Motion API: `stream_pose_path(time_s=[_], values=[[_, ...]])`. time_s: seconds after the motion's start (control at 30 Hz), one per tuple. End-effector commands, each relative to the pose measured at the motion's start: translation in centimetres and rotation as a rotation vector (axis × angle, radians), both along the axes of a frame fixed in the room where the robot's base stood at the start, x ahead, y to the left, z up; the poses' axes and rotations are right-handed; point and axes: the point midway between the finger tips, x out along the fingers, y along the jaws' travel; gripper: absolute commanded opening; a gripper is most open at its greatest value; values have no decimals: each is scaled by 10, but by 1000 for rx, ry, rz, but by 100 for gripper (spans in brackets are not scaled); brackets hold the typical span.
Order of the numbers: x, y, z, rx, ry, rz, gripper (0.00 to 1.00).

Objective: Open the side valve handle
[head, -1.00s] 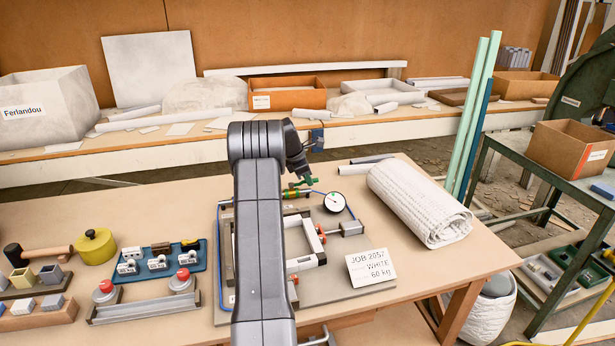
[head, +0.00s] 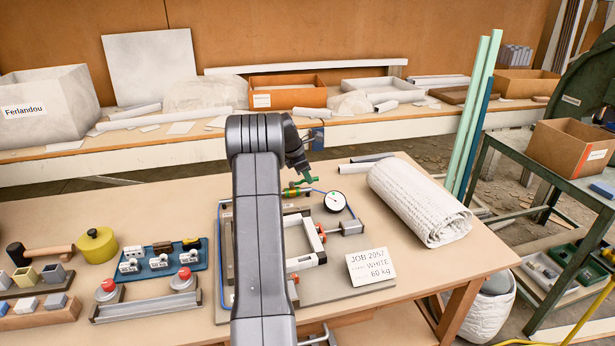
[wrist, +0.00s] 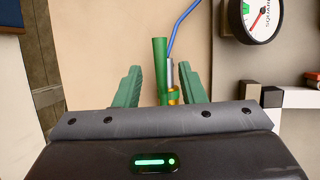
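The side valve (head: 292,193), with a green handle and a brass-coloured part, sits at the back of the press fixture's base plate, by a blue hose. In the wrist view its green handle (wrist: 160,65) stands upright between my gripper's fingers. A metal fitting and the brass part lie just right of the handle. My gripper (wrist: 161,84) has green fingers, spread apart, with gaps visible on both sides of the handle. In the head view my gripper (head: 303,181) is at the valve, partly hidden by its small size. My arm covers part of the fixture.
A dial gauge (head: 335,202) stands close right of the valve. A job card (head: 371,267) and a rolled white cloth (head: 420,203) are farther right. A blue tray (head: 160,265) and red-knobbed rail (head: 146,300) lie left. Bare tabletop shows behind the valve.

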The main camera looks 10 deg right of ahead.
Motion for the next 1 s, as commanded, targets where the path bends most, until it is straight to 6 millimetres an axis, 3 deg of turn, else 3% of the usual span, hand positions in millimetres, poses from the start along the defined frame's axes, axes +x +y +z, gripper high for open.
stream_pose_path(time_s=[0.3,0.5,0.7,1.0], values=[[-14,28,68,0,-5,2,37],[-21,40,97,1,-3,3,37],[-24,45,109,0,-3,1,37],[-24,45,109,0,-1,2,37]])
